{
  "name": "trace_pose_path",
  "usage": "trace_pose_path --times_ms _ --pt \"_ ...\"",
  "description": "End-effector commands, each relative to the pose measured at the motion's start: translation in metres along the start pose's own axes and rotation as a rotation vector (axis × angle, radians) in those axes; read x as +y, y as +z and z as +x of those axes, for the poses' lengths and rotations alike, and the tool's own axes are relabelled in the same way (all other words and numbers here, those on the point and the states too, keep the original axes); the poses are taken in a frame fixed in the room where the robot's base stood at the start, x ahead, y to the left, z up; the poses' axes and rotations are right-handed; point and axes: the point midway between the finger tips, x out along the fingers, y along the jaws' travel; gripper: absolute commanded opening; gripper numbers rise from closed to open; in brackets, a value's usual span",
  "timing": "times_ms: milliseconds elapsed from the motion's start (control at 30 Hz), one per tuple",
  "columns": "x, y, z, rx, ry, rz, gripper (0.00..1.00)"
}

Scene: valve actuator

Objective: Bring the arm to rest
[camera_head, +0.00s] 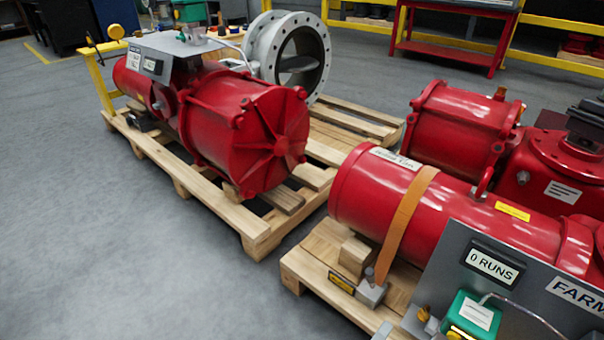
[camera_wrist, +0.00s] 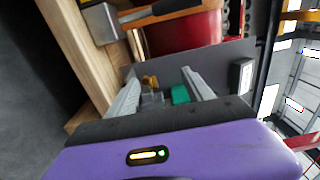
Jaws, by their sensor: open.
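My gripper (camera_wrist: 157,82) shows in the wrist view, with two grey fingers spread apart and nothing between their tips. Beyond the fingers are a grey panel (camera_wrist: 228,62), a green box (camera_wrist: 180,95) and a small brass fitting (camera_wrist: 150,81). The same grey panel (camera_head: 452,262) stands in the head view against the near red actuator (camera_head: 350,195), with the green box (camera_head: 474,316) low on it. My gripper and arm do not show in the head view. I cannot tell how far the fingers are from the panel.
The near actuator lies on a wooden pallet (camera_head: 300,262), held by an orange strap (camera_head: 405,222). A second red actuator (camera_head: 245,135) and a grey flanged valve (camera_head: 262,60) are on another pallet (camera_head: 250,228). Yellow rails (camera_head: 560,22) and a red bench (camera_head: 450,50) stand behind. Floor at left is clear.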

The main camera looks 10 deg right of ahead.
Motion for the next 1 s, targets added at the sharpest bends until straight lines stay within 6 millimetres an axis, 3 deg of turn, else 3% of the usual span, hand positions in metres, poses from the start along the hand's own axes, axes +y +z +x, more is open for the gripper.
trace_pose_path --times_ms 100,167,367,500,700,1000 --pt "-0.037 0.028 -0.019 -0.186 -0.061 -0.043 0.6" --pt "-0.057 0.035 -0.031 -0.273 -0.103 -0.083 0.6" --pt "-0.122 0.032 -0.08 -0.511 -0.268 -0.307 0.6" --pt "-0.157 0.01 -0.111 -0.626 -0.374 -0.521 0.6" --pt "-0.192 -0.035 -0.144 -0.744 -0.485 -0.867 0.6" --pt "-0.235 -0.117 -0.169 -0.856 -0.558 -1.347 0.6"
